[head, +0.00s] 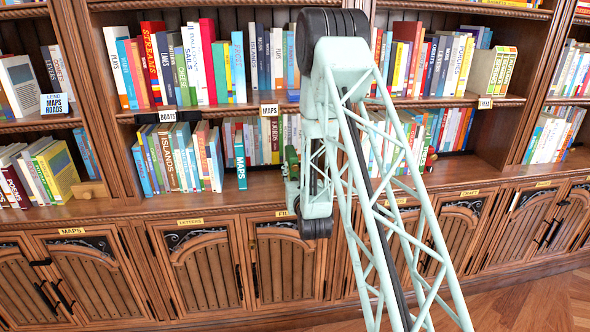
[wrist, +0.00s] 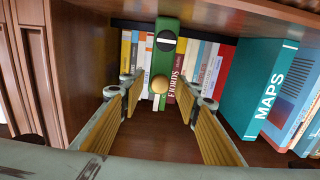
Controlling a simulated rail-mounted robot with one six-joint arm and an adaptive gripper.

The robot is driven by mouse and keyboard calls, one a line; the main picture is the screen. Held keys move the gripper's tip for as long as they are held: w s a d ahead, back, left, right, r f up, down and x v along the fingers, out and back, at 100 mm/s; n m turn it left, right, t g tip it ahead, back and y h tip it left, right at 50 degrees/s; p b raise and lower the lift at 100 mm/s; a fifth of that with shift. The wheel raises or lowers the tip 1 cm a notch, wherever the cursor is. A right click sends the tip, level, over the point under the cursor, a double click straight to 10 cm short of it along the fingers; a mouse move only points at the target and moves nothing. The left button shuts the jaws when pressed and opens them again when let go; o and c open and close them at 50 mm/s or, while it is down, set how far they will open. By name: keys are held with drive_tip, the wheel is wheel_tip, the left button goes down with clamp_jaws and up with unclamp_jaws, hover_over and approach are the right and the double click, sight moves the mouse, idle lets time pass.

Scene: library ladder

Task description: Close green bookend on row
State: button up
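The green bookend (wrist: 166,40) stands upright in the wrist view, with a dark disc bearing a white bar near its top and a round yellow knob (wrist: 160,84) low on its face. Books show on both sides of it; I cannot tell whether it touches them. My gripper (wrist: 161,92) is open, its two yellow-padded fingers apart, left and right of the knob. I see no contact between the fingers and the knob. In the head view, my wrist hides most of the gripper at the lower shelf; a small green patch shows there, too small to identify surely.
A teal MAPS book (wrist: 272,88) stands right of my gripper in the wrist view and also shows in the head view (head: 240,163). A row of books (wrist: 208,62) stands behind the bookend. A wooden upright (wrist: 85,60) is close on the left; a shelf board hangs overhead.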

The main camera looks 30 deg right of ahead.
drive_tip(key=shift+w+d, duration=0.1)
drive_tip(key=shift+w, duration=0.25)
drive_tip(key=shift+c, duration=0.5)
drive_tip(key=c, duration=0.9)
drive_tip(key=shift+o, duration=0.2)
